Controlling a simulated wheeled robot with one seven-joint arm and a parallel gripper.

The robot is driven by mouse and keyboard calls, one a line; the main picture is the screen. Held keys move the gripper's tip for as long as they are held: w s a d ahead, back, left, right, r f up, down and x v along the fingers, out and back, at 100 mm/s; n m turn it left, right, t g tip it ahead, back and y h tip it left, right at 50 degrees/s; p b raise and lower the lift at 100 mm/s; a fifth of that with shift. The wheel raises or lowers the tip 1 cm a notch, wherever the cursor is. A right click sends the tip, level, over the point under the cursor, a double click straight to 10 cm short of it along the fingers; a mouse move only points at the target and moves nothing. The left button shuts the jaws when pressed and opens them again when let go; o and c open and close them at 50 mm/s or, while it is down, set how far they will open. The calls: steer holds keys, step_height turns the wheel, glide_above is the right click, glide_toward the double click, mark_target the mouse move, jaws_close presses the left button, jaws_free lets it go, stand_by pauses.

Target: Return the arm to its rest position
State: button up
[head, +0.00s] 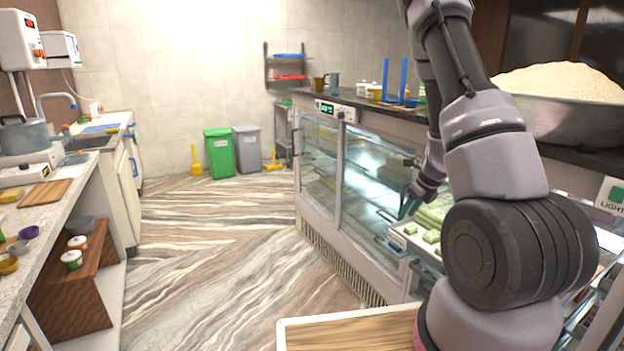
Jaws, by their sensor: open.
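My arm rises at the right of the head view and bends down in front of the glass display counter. My gripper (408,205) points down and to the left, at the counter's front, just above a tray (399,238) of pale green sweets (431,236). It looks empty. The fingertips are small here, and I cannot tell whether they touch the tray. Part of the tray and of the counter is hidden behind my arm.
The glass counter (318,160) runs along the right, with a big bowl (575,122) of grainy food on top. A worktop (62,200) stands at the left. Green (219,153) and grey bins (247,150) stand at the back. The striped floor between is clear.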

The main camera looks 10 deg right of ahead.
steer(key=s+a+r+n+y, duration=0.1)
steer(key=s+a+r+n, duration=0.1)
steer(key=a+r+n, duration=0.45)
steer(key=s+a+r+n+t+y, duration=0.1)
steer(key=s+a+r+n, duration=0.15)
steer(key=r, duration=0.75)
steer(key=s+a+r+n+y, duration=0.1)
steer(key=a+r+n+y, duration=0.1)
steer(key=a+r+n, duration=0.45)
steer(key=s+r+n+t+h, duration=0.1)
steer(key=s+r+n+h, duration=0.1)
steer(key=s+r+n, duration=0.4)
steer(key=s+r+n+t+h, duration=0.1)
steer(key=s+r+n, duration=0.5)
steer(key=s, duration=0.6)
steer(key=shift+a+r+h, duration=0.4)
steer(key=shift+a+r, duration=0.05)
steer(key=shift+r, duration=0.3)
steer(key=shift+w, duration=0.1)
